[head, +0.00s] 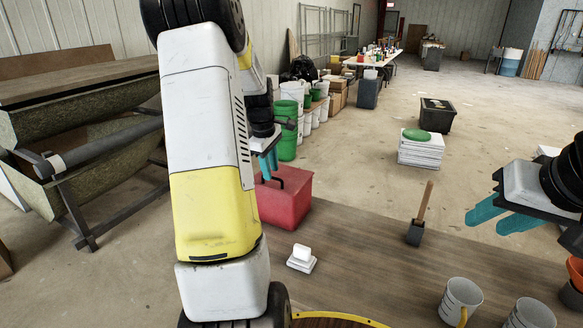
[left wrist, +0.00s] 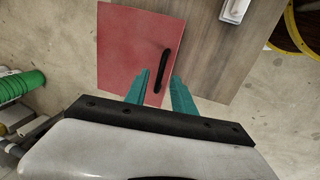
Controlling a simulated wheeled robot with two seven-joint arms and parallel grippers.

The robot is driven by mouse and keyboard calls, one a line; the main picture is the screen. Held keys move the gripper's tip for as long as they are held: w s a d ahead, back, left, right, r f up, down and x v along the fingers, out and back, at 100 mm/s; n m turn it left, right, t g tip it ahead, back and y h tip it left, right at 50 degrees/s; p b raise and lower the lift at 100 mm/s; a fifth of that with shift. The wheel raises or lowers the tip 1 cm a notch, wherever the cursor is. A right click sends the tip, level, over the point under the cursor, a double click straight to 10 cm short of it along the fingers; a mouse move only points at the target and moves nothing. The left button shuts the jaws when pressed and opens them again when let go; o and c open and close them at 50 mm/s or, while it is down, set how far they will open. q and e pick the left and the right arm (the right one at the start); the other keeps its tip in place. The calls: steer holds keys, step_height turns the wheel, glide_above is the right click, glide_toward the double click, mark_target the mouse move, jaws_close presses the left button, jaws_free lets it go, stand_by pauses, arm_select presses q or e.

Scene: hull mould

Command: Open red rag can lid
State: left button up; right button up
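The red rag can (head: 285,201) is a red box with a black handle (head: 276,178) on its lid, standing at the far left edge of the wooden table. The lid (left wrist: 130,45) looks shut from above in the left wrist view, with the handle (left wrist: 162,71) toward its right side. My left gripper (head: 268,165) is open at the can, its teal fingers (left wrist: 165,88) on either side of the handle's near end. Whether they touch it I cannot tell. My left arm hides part of the table. My right gripper (head: 484,219) is in the air at the right, its teal fingers apart and empty.
On the wooden table (head: 372,262) are a white block-shaped item (head: 302,258), a brush with a wooden handle (head: 422,215), and white mugs (head: 460,300) at the front right. Green and white buckets stand on the floor behind. The table's middle is clear.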

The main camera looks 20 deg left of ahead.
arm_select(q)
steer(key=shift+w+f, duration=0.15)
steer(key=shift+f, duration=0.55)
steer(key=shift+d, duration=0.1)
jaws_close()
stand_by(0.9)
